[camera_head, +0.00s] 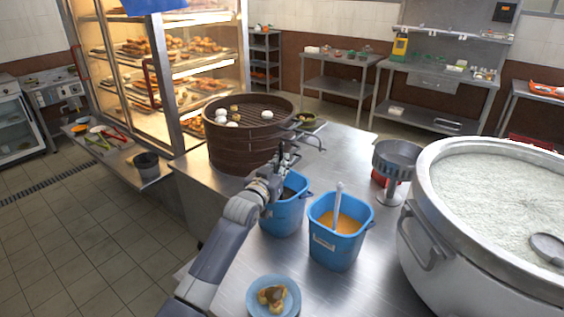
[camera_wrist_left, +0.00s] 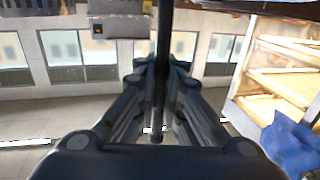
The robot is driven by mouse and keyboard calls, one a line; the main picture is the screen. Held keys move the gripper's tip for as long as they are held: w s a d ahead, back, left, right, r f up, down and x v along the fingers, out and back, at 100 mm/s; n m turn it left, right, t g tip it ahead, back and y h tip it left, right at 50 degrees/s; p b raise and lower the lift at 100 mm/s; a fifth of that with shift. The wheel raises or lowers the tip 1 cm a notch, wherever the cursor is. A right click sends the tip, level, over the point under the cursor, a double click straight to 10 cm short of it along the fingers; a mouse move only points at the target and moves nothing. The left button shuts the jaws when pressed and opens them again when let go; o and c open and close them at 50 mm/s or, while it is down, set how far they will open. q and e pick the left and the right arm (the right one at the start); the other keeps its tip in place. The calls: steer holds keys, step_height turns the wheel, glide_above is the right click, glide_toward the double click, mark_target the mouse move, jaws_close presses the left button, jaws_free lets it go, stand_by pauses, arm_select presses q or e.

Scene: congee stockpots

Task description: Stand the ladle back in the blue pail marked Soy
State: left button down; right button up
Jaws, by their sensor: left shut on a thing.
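My left gripper (camera_head: 284,160) is shut on a dark, thin rod, which looks like the ladle's handle (camera_wrist_left: 164,50); in the left wrist view it passes between the fingers. In the head view the gripper is above the rear edge of the left blue pail (camera_head: 283,217), which has dark contents. The ladle's lower end is hidden or too small to make out, so I cannot tell whether it is inside the pail. A second blue pail (camera_head: 335,250) holds orange contents and a pale upright handle (camera_head: 337,203). Its label is unreadable. My right gripper is not in view.
A brown steamer (camera_head: 240,152) with white buns stands behind the pails. A large congee pot (camera_head: 425,270) with a ladle (camera_head: 547,246) stands at right. A metal funnel-like stand (camera_head: 396,160) is behind. A blue plate (camera_head: 290,305) lies in front; the counter around it is bare.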

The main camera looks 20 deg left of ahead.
arm_select(q)
steer(key=shift+f+b, duration=1.05)
steer(key=shift+f, duration=0.95)
steer(key=c, duration=1.6)
jaws_free()
steer(key=shift+c, duration=0.2)
steer(key=s+a, duration=0.1)
steer(key=s, duration=1.1)
steer(key=shift+a, duration=0.15)
